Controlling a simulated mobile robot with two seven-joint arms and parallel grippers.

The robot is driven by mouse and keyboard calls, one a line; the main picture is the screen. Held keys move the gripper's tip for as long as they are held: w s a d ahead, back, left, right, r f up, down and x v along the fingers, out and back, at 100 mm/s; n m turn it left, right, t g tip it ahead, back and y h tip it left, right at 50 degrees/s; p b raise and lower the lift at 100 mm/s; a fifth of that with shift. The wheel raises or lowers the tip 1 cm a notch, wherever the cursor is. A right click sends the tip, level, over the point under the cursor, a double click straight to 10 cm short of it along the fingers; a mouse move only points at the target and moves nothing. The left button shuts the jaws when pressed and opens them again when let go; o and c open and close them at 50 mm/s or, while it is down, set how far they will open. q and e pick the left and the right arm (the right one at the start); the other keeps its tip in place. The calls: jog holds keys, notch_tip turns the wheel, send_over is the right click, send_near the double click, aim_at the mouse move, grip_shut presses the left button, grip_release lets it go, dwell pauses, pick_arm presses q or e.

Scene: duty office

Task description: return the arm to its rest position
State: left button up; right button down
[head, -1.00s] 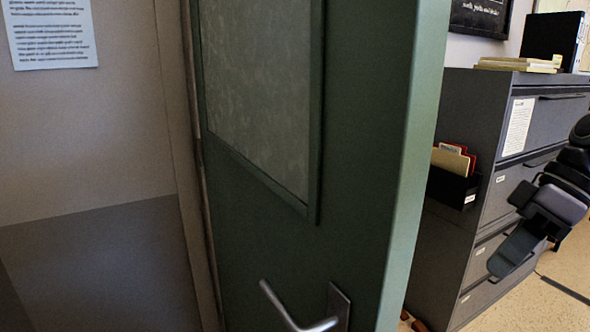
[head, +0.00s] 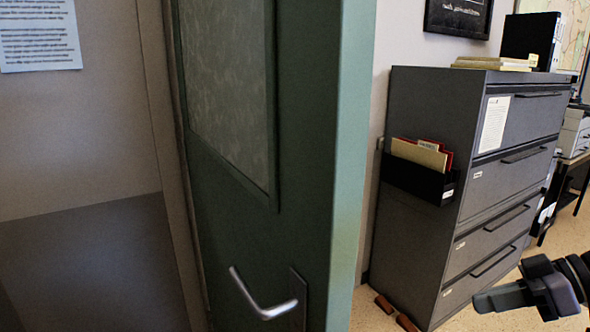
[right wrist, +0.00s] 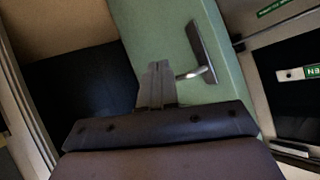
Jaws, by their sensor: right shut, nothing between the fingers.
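My right gripper (head: 482,301) is at the lower right of the head view, in front of the lower drawers of the filing cabinet, with its fingers pointing left. It is shut and empty. Its closed fingers (right wrist: 158,80) also show in the right wrist view, with the green door (right wrist: 225,75) and its handle (right wrist: 200,72) behind them. In the head view the gripper is apart from the door handle (head: 265,300). My left gripper is not in view.
The green door (head: 310,120) stands open across the middle. A grey filing cabinet (head: 425,110) stands to its right, with a black folder holder (head: 415,180) on its side. A printer (head: 575,135) is at the far right. Some beige floor shows at the lower right.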

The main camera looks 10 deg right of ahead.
jog(key=s+a+f+m+t+h, duration=0.15)
jog(key=f+t, duration=0.25)
jog(key=f, duration=0.6)
jog(key=s+a+f+m+t+h, duration=0.1)
jog(key=s+f+m+t+h, duration=0.15)
jog(key=f, duration=0.65)
jog(key=s+a+f+m+h, duration=0.1)
jog(key=s+a+f+h, duration=0.1)
jog(key=s+a+f, duration=0.2)
jog(key=s+a+f+m+g+h, duration=0.1)
jog(key=s+a+f+h, duration=0.1)
jog(key=s+a+f, duration=0.3)
jog(key=a+f, duration=0.1)
jog(key=a, duration=0.3)
jog(key=shift+a+f+m+p, duration=0.2)
jog(key=shift+a+m+p, duration=0.05)
jog(key=shift+m+p, duration=0.15)
jog(key=shift+g, duration=0.25)
